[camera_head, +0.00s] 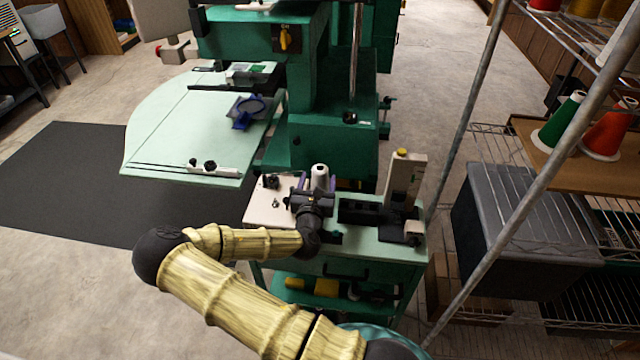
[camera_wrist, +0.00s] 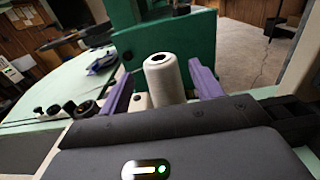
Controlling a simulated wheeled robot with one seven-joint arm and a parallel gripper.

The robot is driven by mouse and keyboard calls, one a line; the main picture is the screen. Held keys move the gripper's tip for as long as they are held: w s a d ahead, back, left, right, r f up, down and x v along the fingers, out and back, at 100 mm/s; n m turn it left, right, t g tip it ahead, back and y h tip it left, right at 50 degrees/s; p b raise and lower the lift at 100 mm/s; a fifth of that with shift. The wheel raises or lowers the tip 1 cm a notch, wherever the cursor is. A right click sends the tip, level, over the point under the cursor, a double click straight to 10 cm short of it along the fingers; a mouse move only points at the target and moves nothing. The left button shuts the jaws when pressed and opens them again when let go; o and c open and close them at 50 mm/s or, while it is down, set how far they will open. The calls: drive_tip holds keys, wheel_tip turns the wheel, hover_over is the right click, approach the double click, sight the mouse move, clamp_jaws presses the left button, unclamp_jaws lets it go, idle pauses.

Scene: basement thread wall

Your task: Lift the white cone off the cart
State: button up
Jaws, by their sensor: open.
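The white cone (camera_head: 319,172) stands upright on the cart (camera_head: 270,215), whose top is pale green and white. In the wrist view the cone (camera_wrist: 165,80) shows its dark top hole, and its base is hidden behind my gripper's body. My gripper (camera_head: 317,183) is over the cart top and open. Its two purple fingers (camera_wrist: 162,88) stand one on each side of the cone, with a small gap visible on the left and right. I cannot tell whether either finger touches it.
A green machine (camera_head: 340,145) rises just behind the cart, with a pale table (camera_head: 190,125) at left. A beige upright block (camera_head: 404,180) and a black tray stand on the cart's right. A wire shelf with green (camera_head: 560,120) and red cones (camera_head: 606,132) is at right.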

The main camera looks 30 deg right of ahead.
sight(321, 166)
drive_tip(key=shift+x, duration=0.8)
drive_tip(key=shift+w+d+r+p, duration=0.25)
drive_tip(key=shift+w+p, duration=0.05)
drive_tip(key=shift+w, duration=0.1)
drive_tip(key=p+x, duration=0.1)
drive_tip(key=x, duration=0.3)
drive_tip(key=shift+d, duration=0.1)
